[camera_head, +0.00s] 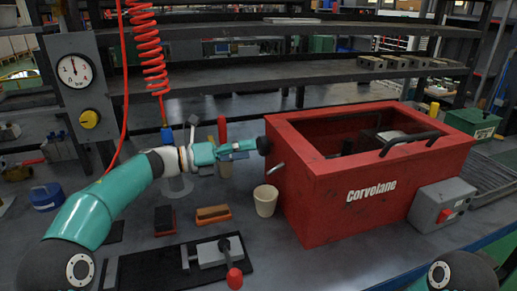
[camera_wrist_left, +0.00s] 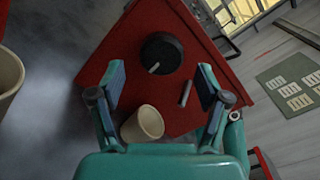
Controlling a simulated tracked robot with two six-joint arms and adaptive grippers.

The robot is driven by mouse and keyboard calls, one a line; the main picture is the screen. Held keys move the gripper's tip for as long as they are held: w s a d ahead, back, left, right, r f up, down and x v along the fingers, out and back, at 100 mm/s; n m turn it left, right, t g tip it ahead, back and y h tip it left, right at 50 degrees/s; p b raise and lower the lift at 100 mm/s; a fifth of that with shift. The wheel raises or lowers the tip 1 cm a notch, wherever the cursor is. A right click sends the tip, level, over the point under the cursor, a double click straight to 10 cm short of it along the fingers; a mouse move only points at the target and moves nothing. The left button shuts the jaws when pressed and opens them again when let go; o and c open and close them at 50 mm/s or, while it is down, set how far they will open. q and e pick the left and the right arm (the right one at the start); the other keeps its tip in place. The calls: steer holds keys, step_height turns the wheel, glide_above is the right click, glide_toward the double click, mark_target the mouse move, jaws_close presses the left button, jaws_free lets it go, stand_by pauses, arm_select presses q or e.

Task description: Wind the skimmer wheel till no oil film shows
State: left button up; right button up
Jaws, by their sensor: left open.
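The red Corvolane tank (camera_head: 375,190) stands on the bench at the right. On its left side wall is a round black knob-like wheel (camera_head: 263,146), with a small lever or spout below it. In the left wrist view the wheel (camera_wrist_left: 161,53) shows a pale line on its face, ahead of and between the fingers. My left gripper (camera_head: 247,148) is open just left of the wheel. Its fingers (camera_wrist_left: 160,88) hold nothing, and contact with the wheel cannot be told. The tank's inside is mostly shadowed, and I cannot make out an oil film. My right gripper is out of view.
A cream cup (camera_head: 266,200) stands below the wheel, beside the tank. A brush-like block (camera_head: 213,214) and a black plate with a red-knobbed clamp (camera_head: 217,252) lie in front. A grey switch box (camera_head: 441,204) sits at the tank's right. A gauge panel (camera_head: 79,85) stands left.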

arm_select(q)
steer(key=v, duration=0.7)
steer(key=shift+a, duration=0.2)
steer(key=shift+s+f, duration=0.1)
